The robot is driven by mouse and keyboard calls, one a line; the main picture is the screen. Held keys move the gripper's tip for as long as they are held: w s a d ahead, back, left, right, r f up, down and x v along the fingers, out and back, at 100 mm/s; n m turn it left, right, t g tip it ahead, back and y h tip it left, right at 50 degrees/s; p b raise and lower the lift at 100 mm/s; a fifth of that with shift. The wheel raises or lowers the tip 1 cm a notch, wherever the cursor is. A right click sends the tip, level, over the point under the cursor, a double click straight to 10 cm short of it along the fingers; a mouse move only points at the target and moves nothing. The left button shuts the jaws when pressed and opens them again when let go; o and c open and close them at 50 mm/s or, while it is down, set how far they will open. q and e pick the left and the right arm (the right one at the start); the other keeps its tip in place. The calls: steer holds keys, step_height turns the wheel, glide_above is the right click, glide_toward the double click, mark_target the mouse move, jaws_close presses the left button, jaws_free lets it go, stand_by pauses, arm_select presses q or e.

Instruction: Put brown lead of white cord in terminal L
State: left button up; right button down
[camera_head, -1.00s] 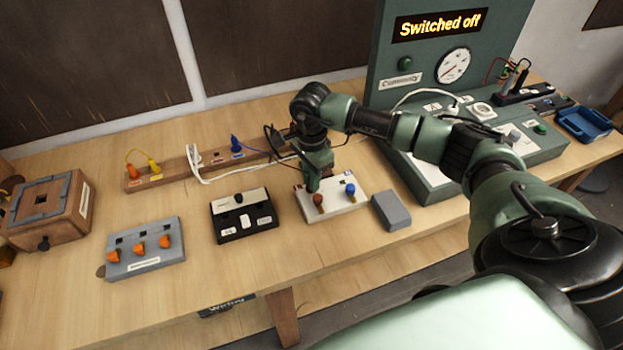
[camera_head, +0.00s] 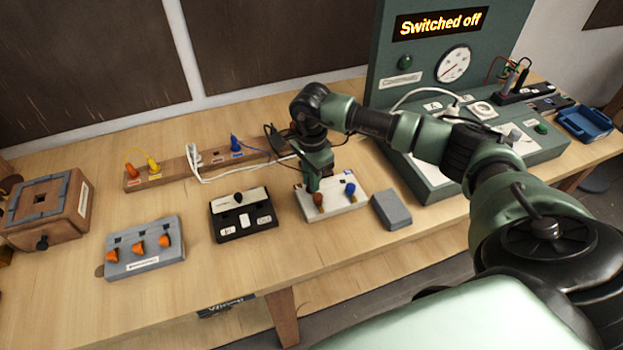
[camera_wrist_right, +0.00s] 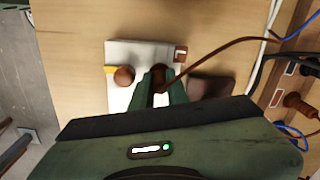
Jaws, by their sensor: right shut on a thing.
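The white terminal block (camera_head: 337,206) lies on the bench with a brown knob (camera_head: 319,201) at left and a blue knob (camera_head: 350,190) at right. My right gripper (camera_head: 314,185) is low over the block, right behind the brown knob. In the right wrist view, the gripper (camera_wrist_right: 161,88) is shut on the brown lead (camera_wrist_right: 215,48) beside the brown knob (camera_wrist_right: 124,76). The fingers hide the lead's end and the terminal hole, so I cannot tell whether it is inserted. The white cord (camera_head: 200,168) crosses the wooden rail. My left gripper is out of view.
A grey box (camera_head: 391,210) stands just right of the block. A black switch unit (camera_head: 245,222) and grey connector block (camera_head: 145,255) are to the left. The wooden rail (camera_head: 172,173) with plugs is behind. The green test panel (camera_head: 430,170) stands at right.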

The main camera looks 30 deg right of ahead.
steer(key=shift+f, duration=0.3)
steer(key=c, duration=1.3)
jaws_free()
steer(key=shift+r, duration=0.1)
steer(key=shift+w+r+b, duration=0.1)
steer(key=shift+r+b, duration=0.3)
steer(key=shift+b, duration=0.05)
step_height(320, 180, up, 7)
steer(key=shift+f+b, duration=0.1)
steer(key=shift+b, duration=0.9)
